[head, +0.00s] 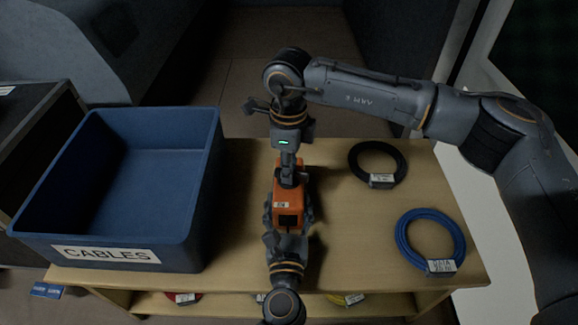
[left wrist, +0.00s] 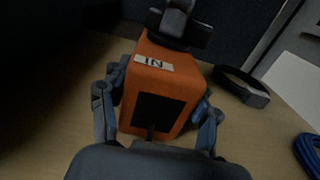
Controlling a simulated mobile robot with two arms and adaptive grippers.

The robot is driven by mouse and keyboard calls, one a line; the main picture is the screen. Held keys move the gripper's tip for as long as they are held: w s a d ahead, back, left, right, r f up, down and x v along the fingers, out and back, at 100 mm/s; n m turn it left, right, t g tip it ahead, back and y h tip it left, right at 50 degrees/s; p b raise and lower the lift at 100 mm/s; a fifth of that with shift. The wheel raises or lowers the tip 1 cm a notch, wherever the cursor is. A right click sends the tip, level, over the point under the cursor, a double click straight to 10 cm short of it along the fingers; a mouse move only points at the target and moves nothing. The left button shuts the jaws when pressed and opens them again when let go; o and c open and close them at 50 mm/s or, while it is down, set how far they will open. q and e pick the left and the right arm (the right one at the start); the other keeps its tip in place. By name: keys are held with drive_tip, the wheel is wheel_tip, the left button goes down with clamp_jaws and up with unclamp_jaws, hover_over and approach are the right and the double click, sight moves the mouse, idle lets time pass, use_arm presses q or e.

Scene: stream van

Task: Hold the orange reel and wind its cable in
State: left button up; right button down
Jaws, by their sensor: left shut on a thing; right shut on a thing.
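The orange reel (head: 288,213) stands on the wooden table, a boxy body with a dark square on its near face. In the left wrist view the reel (left wrist: 172,72) shows a white label reading "IN" and a dark cord end at the lower front. My left gripper (head: 287,222) has its fingers on both sides of the reel and is shut on it. My right gripper (head: 289,178) comes down from above and is shut at the reel's top, on what seems to be its crank. The crank is mostly hidden by the fingers. No long run of cable shows.
A blue bin (head: 188,250) labelled CABLES stands at the left, empty. A black cable coil (head: 354,163) and a blue cable coil (head: 405,247), both tagged, lie at the right of the table. More coils lie on the lower shelf. The table between reel and coils is clear.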

drive_tip(key=m, duration=0.4)
drive_tip(key=shift+m, duration=0.3)
drive_tip(key=m, duration=0.3)
drive_tip(key=shift+m, duration=0.4)
drive_tip(key=m, duration=0.4)
drive_tip(key=shift+m, duration=2)
drive_tip(key=shift+w, duration=0.1)
drive_tip(key=c, duration=1.3)
unclamp_jaws()
drive_tip(key=shift+r, duration=0.1)
